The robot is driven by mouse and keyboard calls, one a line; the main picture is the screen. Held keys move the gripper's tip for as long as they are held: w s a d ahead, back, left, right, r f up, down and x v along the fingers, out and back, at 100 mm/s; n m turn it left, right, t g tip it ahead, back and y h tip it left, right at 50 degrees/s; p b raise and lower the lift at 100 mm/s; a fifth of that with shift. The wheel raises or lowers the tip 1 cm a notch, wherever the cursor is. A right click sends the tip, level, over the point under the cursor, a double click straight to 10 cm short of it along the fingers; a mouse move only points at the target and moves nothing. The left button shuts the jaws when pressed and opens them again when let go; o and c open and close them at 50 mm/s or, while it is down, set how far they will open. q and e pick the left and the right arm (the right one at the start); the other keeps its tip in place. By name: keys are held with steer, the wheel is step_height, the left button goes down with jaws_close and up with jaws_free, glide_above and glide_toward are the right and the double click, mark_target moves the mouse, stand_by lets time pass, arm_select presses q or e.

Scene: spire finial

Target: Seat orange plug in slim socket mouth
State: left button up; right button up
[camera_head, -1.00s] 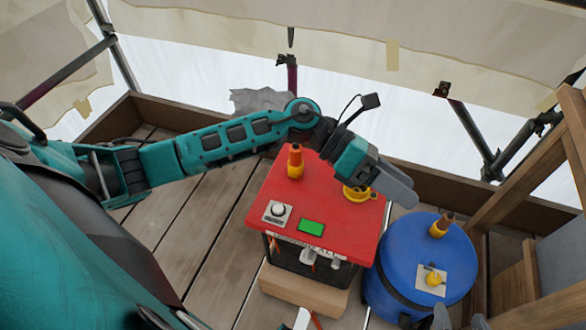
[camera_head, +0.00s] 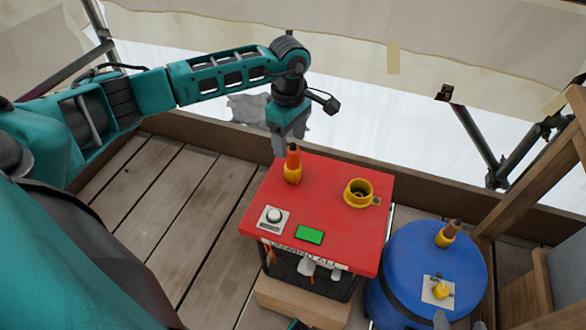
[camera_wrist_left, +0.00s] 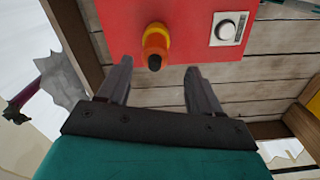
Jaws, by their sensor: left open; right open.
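An orange plug with a dark tip and yellow lower part (camera_head: 292,167) stands upright near the back left of the red top (camera_head: 331,208). A round yellow socket (camera_head: 358,193) with a dark opening stands to its right. My left gripper (camera_head: 281,150) is open and empty, pointing down just behind the orange plug. In the left wrist view the orange plug (camera_wrist_left: 155,45) lies just beyond the gap between the open fingers (camera_wrist_left: 159,68). My right gripper (camera_head: 459,325) shows only as grey tips at the bottom edge, apart; most of it is hidden.
A blue drum (camera_head: 410,270) stands right of the red top. It bears another orange-and-yellow piece (camera_head: 447,233) and a small yellow fitting on a pale plate (camera_head: 432,298). A white-plated knob (camera_head: 272,217) and green panel (camera_head: 309,235) sit at the red top's front. Wooden framing (camera_head: 530,180) is at right.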

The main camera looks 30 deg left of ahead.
mark_target(292, 148)
arm_select(q)
steer(key=f, duration=0.2)
steer(key=f+b, duration=0.1)
steer(key=f, duration=0.3)
steer(key=shift+w+d, duration=0.1)
steer(key=shift+w, duration=0.25)
steer(key=shift+r, duration=0.1)
steer(key=c, duration=1.2)
jaws_close()
steer(key=shift+r, duration=0.15)
